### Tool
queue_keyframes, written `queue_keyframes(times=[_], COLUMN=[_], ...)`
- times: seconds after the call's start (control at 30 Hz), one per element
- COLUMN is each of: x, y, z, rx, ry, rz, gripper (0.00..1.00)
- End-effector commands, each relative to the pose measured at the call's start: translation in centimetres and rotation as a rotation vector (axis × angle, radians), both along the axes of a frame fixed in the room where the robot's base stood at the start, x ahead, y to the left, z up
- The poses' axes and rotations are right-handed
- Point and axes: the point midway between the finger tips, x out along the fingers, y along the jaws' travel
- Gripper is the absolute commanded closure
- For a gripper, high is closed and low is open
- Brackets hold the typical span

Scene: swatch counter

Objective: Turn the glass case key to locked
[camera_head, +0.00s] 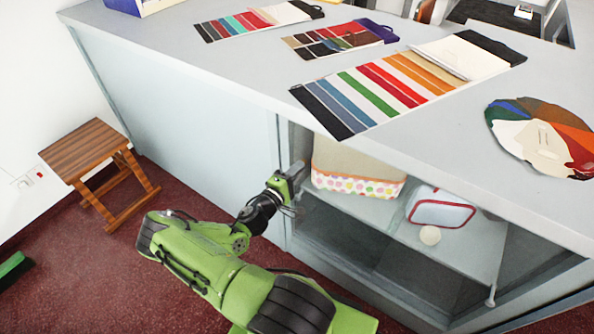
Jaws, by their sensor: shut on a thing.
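The glass case (375,255) is the shelved, see-through section in the front of the grey counter. My green and black gripper (298,178) is at the upper left edge of this case, beside the solid panel. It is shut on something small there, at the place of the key. The key itself is hidden by the gripper, so I cannot tell which way it is turned.
A polka-dot-trimmed bin (357,170), a red-edged white case (440,212) and a pale ball (430,235) sit on the case's upper shelf. Striped swatch cards (385,88) and a colour fan (540,137) lie on the countertop (250,70). A wooden stool (85,150) stands left.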

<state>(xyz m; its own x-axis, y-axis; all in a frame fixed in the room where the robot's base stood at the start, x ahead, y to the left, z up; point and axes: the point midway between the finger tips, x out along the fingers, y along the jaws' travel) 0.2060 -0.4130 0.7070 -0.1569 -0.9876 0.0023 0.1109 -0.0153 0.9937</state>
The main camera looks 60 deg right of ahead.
Motion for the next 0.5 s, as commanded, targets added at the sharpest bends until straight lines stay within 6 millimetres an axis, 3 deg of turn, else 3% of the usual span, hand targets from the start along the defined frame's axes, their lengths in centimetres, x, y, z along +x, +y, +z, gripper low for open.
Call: queue_keyframes(times=[0.5], x=[-0.02], y=[0.05], z=[-0.27], rx=[-0.015], ry=[-0.13], rz=[0.0], gripper=[1.0])
